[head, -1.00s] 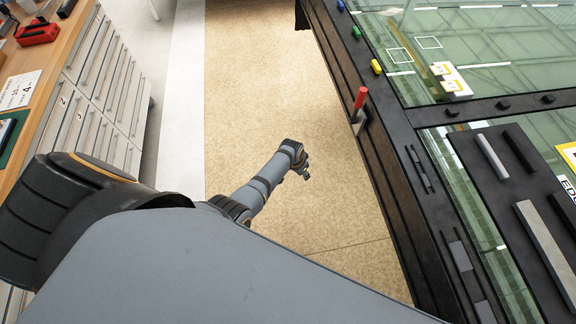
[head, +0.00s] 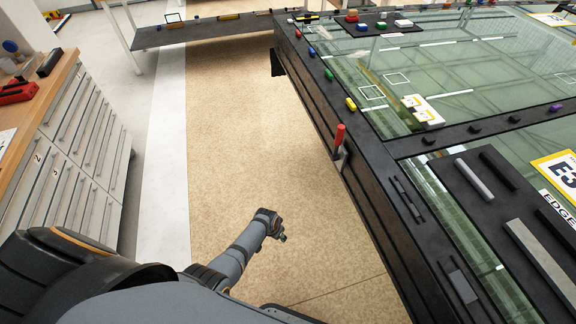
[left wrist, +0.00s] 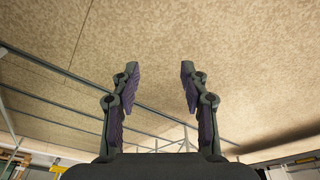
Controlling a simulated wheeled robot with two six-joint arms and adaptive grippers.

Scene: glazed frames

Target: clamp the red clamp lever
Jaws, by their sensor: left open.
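The red clamp lever (head: 339,134) stands upright on a grey metal bracket at the left edge of the black-framed glazed table (head: 355,185). My left gripper (head: 282,237) hangs over the open floor, left of the table and nearer to me than the lever, clearly apart from it. In the left wrist view the gripper (left wrist: 160,72) has its two fingers spread with nothing between them, only floor behind. The lever is not seen in the left wrist view. My right gripper is out of view.
A drawer cabinet (head: 75,150) with a wooden top stands at the left. Tan floor (head: 225,130) lies free between it and the table. Small coloured blocks, such as a yellow one (head: 350,104), sit along the table's edge. A dark low bench (head: 205,30) crosses the far end.

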